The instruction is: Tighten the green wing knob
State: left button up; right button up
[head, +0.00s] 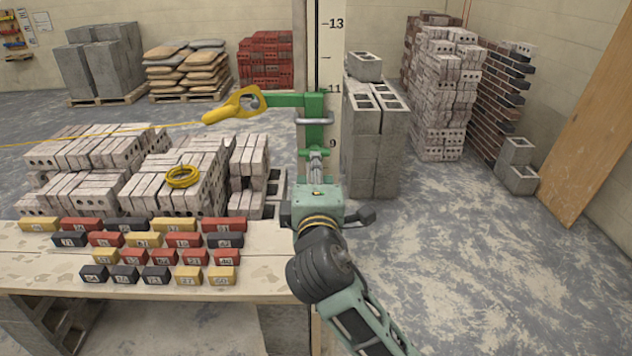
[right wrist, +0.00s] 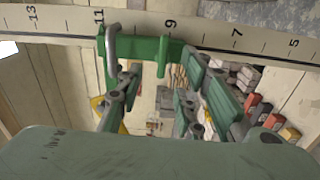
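The green wing knob (head: 314,153) sits on the lower part of a green clamp (head: 314,104) on the marked pole, near the number 9. In the right wrist view the knob appears as a green upright piece (right wrist: 163,57) on the clamp (right wrist: 142,49). My right gripper (head: 316,166) is just below the knob in the head view. In the right wrist view its two fingers (right wrist: 158,92) are spread apart, with the knob between and beyond them; whether either touches is unclear. My left gripper is not in view.
A grey handle (head: 314,121) sticks out of the clamp above the knob. A yellow line holder (head: 233,106) with a taut yellow string hangs left of it. A wooden bench (head: 150,287) with numbered bricks lies at lower left. Grey blocks (head: 373,145) stand right of the pole.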

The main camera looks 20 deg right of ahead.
jog(key=v, duration=0.3)
jog(key=shift+s+a, duration=0.1)
jog(key=shift+s, duration=0.2)
jog(key=shift+f, duration=0.1)
notch_tip(320, 180, down, 41)
jog(key=m+g+y+b, duration=0.1)
jog(key=g+y+b, duration=0.2)
jog(key=g, duration=0.4)
jog(key=s+d+f+m+g+y, duration=0.1)
jog(key=s+f+m+g, duration=0.1)
jog(key=s+f, duration=0.7)
jog(key=s+f+m+g+y, duration=0.15)
jog(key=s+f, duration=0.35)
jog(key=f, duration=0.8)
jog(key=s+d+f+m+g+b, duration=0.1)
jog(key=s+f, duration=0.5)
jog(key=s, duration=0.6)
jog(key=s+d+f+m+g+b, duration=0.1)
jog(key=s+f, duration=0.5)
jog(key=s, duration=0.6)
jog(key=s+d+f+m+g, duration=0.3)
jog(key=s+f+m+g, duration=0.1)
jog(key=s, duration=0.8)
notch_tip(320, 180, down, 3)
jog(key=shift+d+r+m+b, duration=0.2)
jog(key=shift+d+m+b, duration=0.15)
jog(key=shift+m, duration=0.5)
